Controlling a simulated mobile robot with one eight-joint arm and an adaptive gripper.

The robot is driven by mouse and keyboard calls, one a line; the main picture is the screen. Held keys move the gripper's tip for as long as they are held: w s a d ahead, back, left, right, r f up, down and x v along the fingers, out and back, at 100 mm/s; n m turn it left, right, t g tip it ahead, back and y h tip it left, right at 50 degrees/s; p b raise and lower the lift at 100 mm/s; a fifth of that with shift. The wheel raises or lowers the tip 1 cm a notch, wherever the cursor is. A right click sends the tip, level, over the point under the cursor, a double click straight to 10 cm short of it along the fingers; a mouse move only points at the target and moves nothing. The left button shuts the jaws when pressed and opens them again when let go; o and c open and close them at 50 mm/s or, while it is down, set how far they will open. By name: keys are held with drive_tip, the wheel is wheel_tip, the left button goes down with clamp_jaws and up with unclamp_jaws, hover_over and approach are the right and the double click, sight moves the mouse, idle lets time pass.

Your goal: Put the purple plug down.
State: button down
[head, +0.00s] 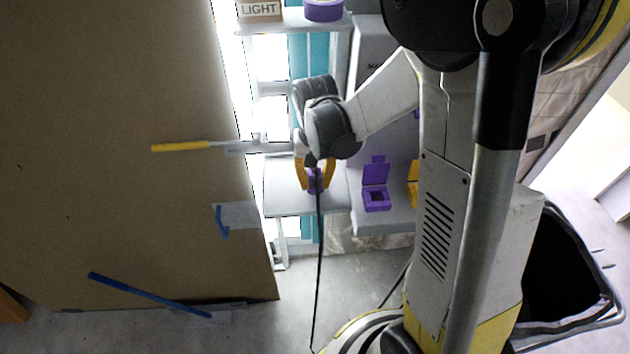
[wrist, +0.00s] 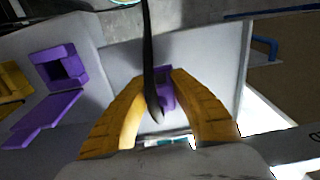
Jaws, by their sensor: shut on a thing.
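The purple plug (head: 315,182) is between the yellow fingers of my gripper (head: 315,178) in the head view, just above a light grey shelf (head: 283,202). In the wrist view the plug (wrist: 165,90) shows between my gripper's fingertips (wrist: 163,84), partly hidden by its black cable (wrist: 149,45). My gripper is shut on the plug. The cable hangs from it down to the floor. I cannot tell whether the plug touches the shelf.
A purple socket box with a raised lid (head: 376,199) is on the grey panel to the right. A yellow part (head: 413,184) is beside it. A large brown board (head: 110,130) fills the left. A purple roll (head: 323,9) sits on the upper shelf.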

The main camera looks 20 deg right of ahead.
drive_tip(key=shift+f, duration=0.25)
drive_tip(key=c, duration=1.2)
unclamp_jaws()
drive_tip(key=shift+c, duration=0.2)
drive_tip(key=shift+r, duration=0.1)
drive_tip(key=shift+r, duration=0.1)
wheel_tip(320, 180, up, 12)
drive_tip(key=p, duration=0.4)
drive_tip(key=shift+r, duration=0.1)
drive_tip(key=s+a+r+n+t, duration=0.2)
drive_tip(key=s+r+t, duration=0.5)
drive_tip(key=s, duration=0.4)
drive_tip(key=shift+s+a+r+n, duration=0.4)
drive_tip(key=shift+r+n, duration=0.2)
drive_tip(key=shift+n, duration=0.2)
